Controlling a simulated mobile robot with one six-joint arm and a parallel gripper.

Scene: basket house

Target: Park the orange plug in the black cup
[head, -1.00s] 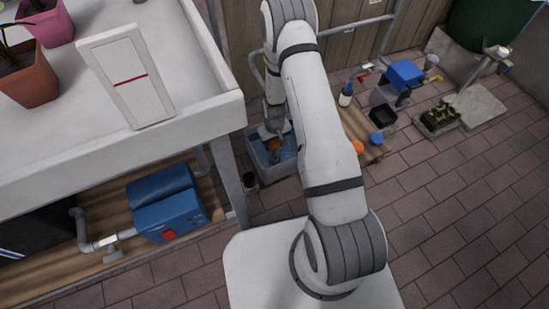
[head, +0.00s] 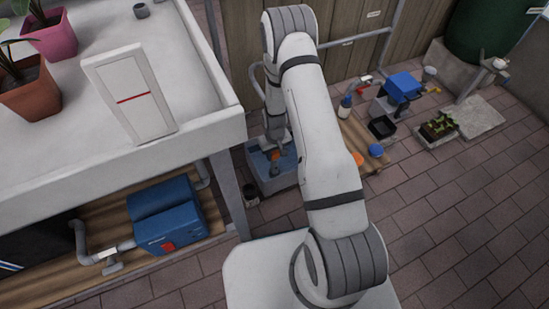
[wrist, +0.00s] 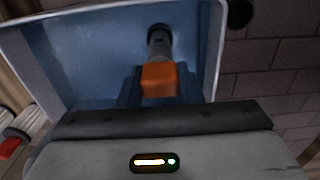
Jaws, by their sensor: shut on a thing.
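The orange plug (wrist: 160,79) shows at the middle of the wrist view, between the dark fingers of my gripper (wrist: 160,90), which is shut on it. A grey pipe-like piece (wrist: 159,42) with a dark end lies just beyond the plug; I cannot tell whether they are joined. In the head view, a bit of orange (head: 275,156) shows at my gripper (head: 274,150), over the blue basin (head: 262,178). The black cup (head: 251,194) stands on the floor left of the basin. A dark round shape at the top right of the wrist view (wrist: 238,13) may be the cup.
The basin's pale rim (wrist: 216,50) borders my gripper. A white bench (head: 215,145) with a leg stands close on the left. A wooden board (head: 355,140) with an orange and a blue cap lies to the right.

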